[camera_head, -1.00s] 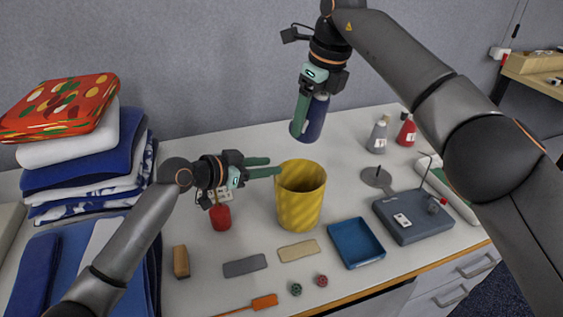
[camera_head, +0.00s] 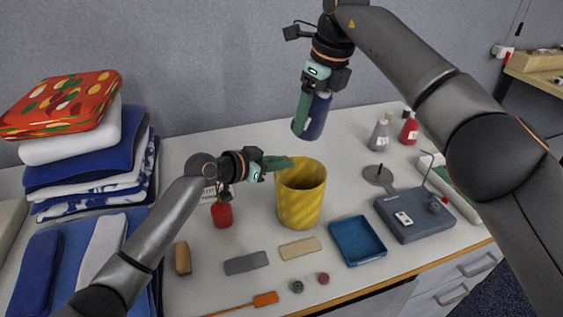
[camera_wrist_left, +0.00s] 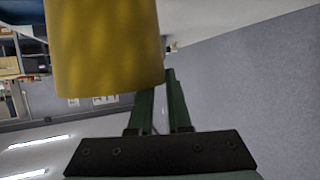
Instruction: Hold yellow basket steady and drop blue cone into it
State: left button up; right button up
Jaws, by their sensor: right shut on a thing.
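The yellow basket (camera_head: 301,205) stands upright on the table and fills the upper left of the left wrist view (camera_wrist_left: 105,50). My left gripper (camera_head: 286,163) is at its left rim; its fingers (camera_wrist_left: 158,95) look parted in the left wrist view, with the basket wall overlapping one finger. Whether they touch the rim I cannot tell. My right gripper (camera_head: 308,108) is shut on the dark blue cone (camera_head: 316,118), holding it upright in the air, above and behind the basket. The finger partly hides the cone.
A blue tray (camera_head: 358,241), a tan block (camera_head: 299,248) and a grey block (camera_head: 246,263) lie before the basket. A red bottle (camera_head: 222,214) stands left of it. Folded cloths (camera_head: 85,165) are stacked at far left. A grey device (camera_head: 413,214) is at right.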

aim_at(322, 126)
pick_arm(q)
grip_shut()
jog(key=shift+f, duration=0.1)
jog(key=shift+s+f, duration=0.1)
jog(key=shift+f, duration=0.05)
pick_arm(e)
jog(key=s+d+x, duration=0.1)
jog(key=d+x, duration=0.1)
jog(key=x, duration=1)
jog(key=shift+s+f, duration=0.35)
jog(key=shift+f, duration=0.3)
jog(key=o, duration=1.5)
jog(key=shift+o, duration=0.2)
jog(key=shift+d, duration=0.1)
jog(key=v, duration=1.2)
